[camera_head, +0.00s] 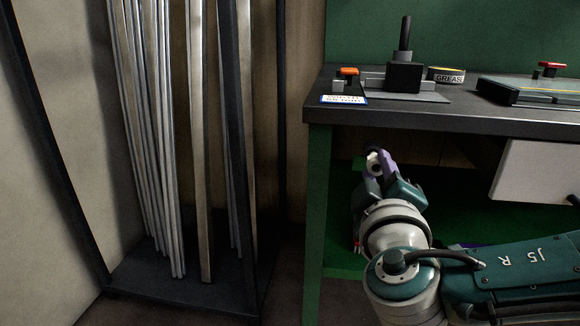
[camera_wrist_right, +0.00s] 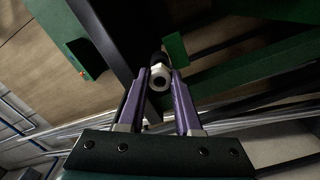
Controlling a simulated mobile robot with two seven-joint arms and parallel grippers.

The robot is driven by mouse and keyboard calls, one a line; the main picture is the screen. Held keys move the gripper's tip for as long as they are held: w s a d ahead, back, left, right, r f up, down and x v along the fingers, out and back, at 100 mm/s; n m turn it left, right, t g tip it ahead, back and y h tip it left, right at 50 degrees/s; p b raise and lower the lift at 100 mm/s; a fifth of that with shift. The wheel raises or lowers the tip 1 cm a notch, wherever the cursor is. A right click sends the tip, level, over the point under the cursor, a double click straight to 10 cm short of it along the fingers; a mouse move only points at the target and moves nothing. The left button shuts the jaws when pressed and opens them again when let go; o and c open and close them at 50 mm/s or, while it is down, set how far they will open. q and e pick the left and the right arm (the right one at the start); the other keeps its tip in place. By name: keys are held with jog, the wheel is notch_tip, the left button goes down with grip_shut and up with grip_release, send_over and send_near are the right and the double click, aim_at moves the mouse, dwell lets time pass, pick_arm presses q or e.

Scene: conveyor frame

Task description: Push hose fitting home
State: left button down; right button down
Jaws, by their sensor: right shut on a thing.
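My right gripper (camera_head: 379,166) has purple fingers and is under the front edge of the workbench. In the right wrist view its fingers (camera_wrist_right: 160,82) are shut on a pale fitting with a dark round hole (camera_wrist_right: 159,77), the hose fitting, held at the fingertips with its hole towards the camera. A black part shows just beyond it. In the head view a small pale round end of the fitting (camera_head: 374,162) shows beside the purple fingers. What the fitting meets is hidden, so I cannot tell whether it is seated. My left gripper is not in view.
The dark workbench top (camera_head: 400,118) lies above my right arm, with a black press-like tool (camera_head: 405,77), a grease tin (camera_head: 446,75) and a card (camera_head: 344,100) on it. A green leg (camera_head: 316,200) stands left of my gripper. Metal bars (camera_head: 160,130) lean in a rack at left.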

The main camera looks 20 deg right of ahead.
jog(key=shift+b+x, duration=0.8)
jog(key=shift+x, duration=0.5)
jog(key=c, duration=0.5)
grip_release()
jog(key=p+v, duration=0.3)
jog(key=v, duration=0.7)
